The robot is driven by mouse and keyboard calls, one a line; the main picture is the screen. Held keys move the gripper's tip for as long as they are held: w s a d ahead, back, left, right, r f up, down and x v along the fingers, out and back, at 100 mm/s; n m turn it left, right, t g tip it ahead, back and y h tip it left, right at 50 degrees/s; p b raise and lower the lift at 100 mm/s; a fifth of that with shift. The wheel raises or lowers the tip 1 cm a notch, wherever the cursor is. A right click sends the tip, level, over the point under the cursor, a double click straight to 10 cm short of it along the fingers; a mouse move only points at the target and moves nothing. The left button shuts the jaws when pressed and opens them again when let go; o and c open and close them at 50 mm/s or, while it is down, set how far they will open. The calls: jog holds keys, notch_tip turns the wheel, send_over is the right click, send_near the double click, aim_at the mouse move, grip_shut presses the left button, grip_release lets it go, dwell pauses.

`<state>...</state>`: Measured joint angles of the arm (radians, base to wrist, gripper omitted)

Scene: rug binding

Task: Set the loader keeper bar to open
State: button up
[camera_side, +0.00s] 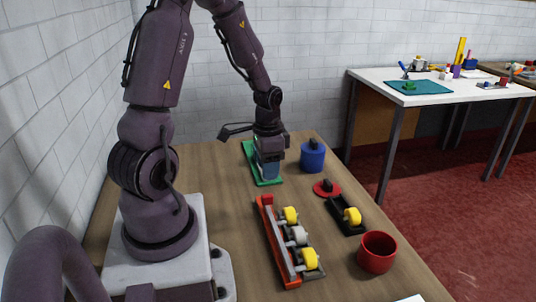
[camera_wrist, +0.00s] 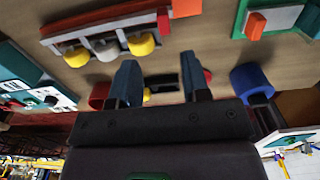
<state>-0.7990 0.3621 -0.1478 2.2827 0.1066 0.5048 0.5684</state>
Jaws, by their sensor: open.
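The loader (camera_side: 311,276) is a long rack on the table, with two yellow spools and a pale one between them in a row. Its keeper bar (camera_side: 280,246), a thin grey bar with red along it, runs lengthwise beside the spools; I cannot tell its setting for sure. In the wrist view the loader's red side (camera_wrist: 105,20) is at the upper left, with the spools below it. My gripper (camera_side: 268,170) points down over the green board, behind the loader and apart from it. In the wrist view its fingers (camera_wrist: 160,78) are spread with nothing gripped between them.
The green board (camera_side: 249,154) lies beneath my gripper. A blue cylinder (camera_side: 312,158), a red disc (camera_side: 322,190) with a dark knob, a black holder (camera_side: 340,221) with a yellow spool and a red cup (camera_side: 377,254) stand right of the loader. Bare table lies left of it.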

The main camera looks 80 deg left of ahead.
jog(key=shift+r, duration=1.65)
jog(key=s+d+r+t, duration=0.2)
jog(key=d+r, duration=0.7)
jog(key=s+d+r+t, duration=0.2)
jog(key=d+r+t, duration=0.1)
jog(key=d+r, duration=0.5)
jog(key=shift+d+r+t, duration=0.3)
jog(key=shift+d+r, duration=0.1)
jog(key=shift+d, duration=0.3)
